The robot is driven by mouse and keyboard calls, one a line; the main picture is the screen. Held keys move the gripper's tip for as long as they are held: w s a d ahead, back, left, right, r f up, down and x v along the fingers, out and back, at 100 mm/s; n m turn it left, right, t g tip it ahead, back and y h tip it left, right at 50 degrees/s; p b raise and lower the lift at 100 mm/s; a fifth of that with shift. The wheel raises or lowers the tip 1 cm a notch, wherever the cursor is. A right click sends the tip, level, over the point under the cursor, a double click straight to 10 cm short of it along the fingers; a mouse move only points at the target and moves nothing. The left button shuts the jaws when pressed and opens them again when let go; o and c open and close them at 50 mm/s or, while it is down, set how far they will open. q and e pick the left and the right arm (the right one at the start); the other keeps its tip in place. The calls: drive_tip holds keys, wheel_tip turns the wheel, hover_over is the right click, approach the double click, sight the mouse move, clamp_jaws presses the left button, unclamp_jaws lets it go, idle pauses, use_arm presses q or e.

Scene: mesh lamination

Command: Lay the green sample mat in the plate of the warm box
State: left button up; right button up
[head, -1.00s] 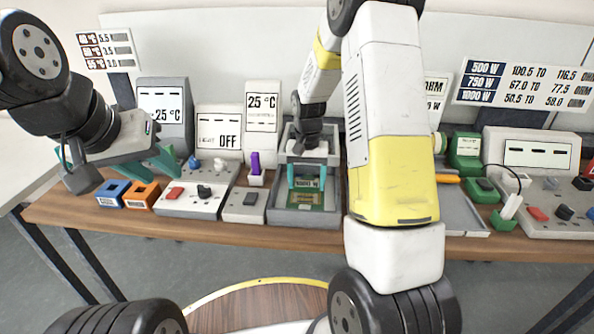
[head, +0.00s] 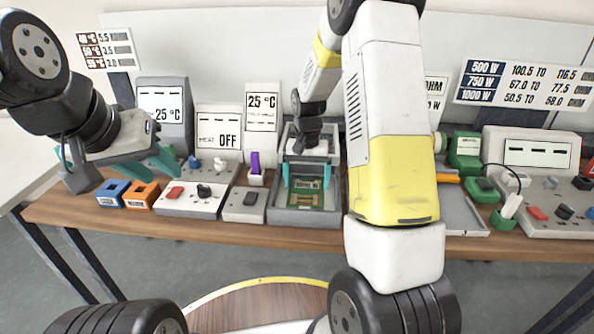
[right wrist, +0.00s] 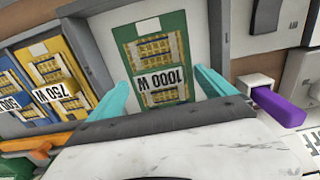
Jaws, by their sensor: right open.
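The green sample mat (head: 306,197), labelled 1000 W, lies flat inside the grey warm box (head: 305,217). In the right wrist view the mat (right wrist: 158,65) rests on the pale plate (right wrist: 110,38) within the box's grey rim. My right gripper (head: 306,178) is above the mat, and it is open and empty. In the right wrist view its teal fingertips (right wrist: 158,76) stand apart on either side of the mat's label end. My left gripper (head: 157,164) is open and empty at the left, above the back of the bench.
A purple lever (head: 255,162) stands left of the box; it also shows in the right wrist view (right wrist: 280,108). Yellow 750 W (right wrist: 52,80) and blue 500 W (right wrist: 14,92) mats lie beside the box. Blue (head: 113,194) and orange (head: 143,195) blocks sit at the left.

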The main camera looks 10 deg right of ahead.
sight(306, 186)
wheel_tip(306, 186, up, 11)
drive_tip(key=s+r+n+t+y, duration=0.1)
drive_tip(key=s+r+n+t, duration=0.15)
drive_tip(key=s+r, duration=0.85)
drive_tip(key=s+a+r+t, duration=0.1)
drive_tip(key=s+t, duration=0.1)
drive_tip(key=s, duration=0.4)
drive_tip(key=s+a+r+n+t+y, duration=0.1)
drive_tip(key=s, duration=0.6)
drive_tip(key=shift+s+r+t, duration=0.15)
drive_tip(key=shift+r+t, duration=0.2)
drive_tip(key=shift+a, duration=0.1)
drive_tip(key=shift+c, duration=0.4)
